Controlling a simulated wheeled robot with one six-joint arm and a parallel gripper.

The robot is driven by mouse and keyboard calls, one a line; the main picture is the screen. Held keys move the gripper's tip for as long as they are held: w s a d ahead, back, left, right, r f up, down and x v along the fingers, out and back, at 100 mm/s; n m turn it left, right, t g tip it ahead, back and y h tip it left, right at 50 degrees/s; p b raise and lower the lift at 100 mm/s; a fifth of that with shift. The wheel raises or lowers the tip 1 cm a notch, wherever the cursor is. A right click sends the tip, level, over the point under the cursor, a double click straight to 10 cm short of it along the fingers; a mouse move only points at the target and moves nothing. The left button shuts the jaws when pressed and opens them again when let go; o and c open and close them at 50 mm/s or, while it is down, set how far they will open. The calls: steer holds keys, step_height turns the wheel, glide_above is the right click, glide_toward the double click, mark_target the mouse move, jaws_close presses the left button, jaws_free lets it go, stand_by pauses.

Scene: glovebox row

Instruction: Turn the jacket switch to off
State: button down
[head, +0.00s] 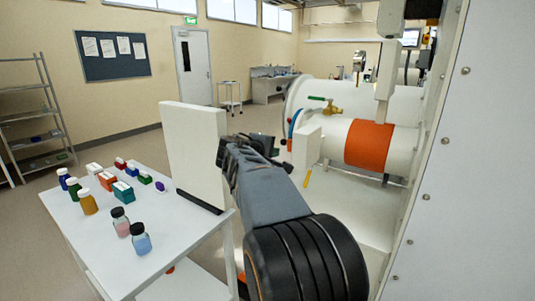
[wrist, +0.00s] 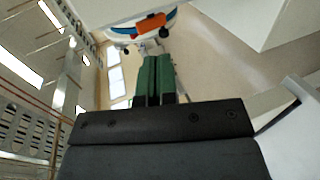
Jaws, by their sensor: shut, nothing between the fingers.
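No jacket switch can be made out for certain in either view. An orange band (head: 369,144) wraps the white horizontal cylinder (head: 337,135) on the right in the head view, and a white box (head: 306,147) stands at the cylinder's near end. My gripper (head: 274,153) is left of that box, partly hidden by my own arm. In the wrist view its green fingers (wrist: 153,80) are together with nothing between them. Beyond them, an orange piece (wrist: 150,25) sits by a blue and white rim (wrist: 126,31); whether they touch it cannot be told.
A white table (head: 92,238) with several bottles and small boxes stands at the left. A brass valve with a green handle (head: 322,99) is above the cylinder. A large white wall (head: 470,200) bounds the right.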

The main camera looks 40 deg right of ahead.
mark_target(290, 150)
steer(key=p+x, duration=0.1)
steer(key=x, duration=0.8)
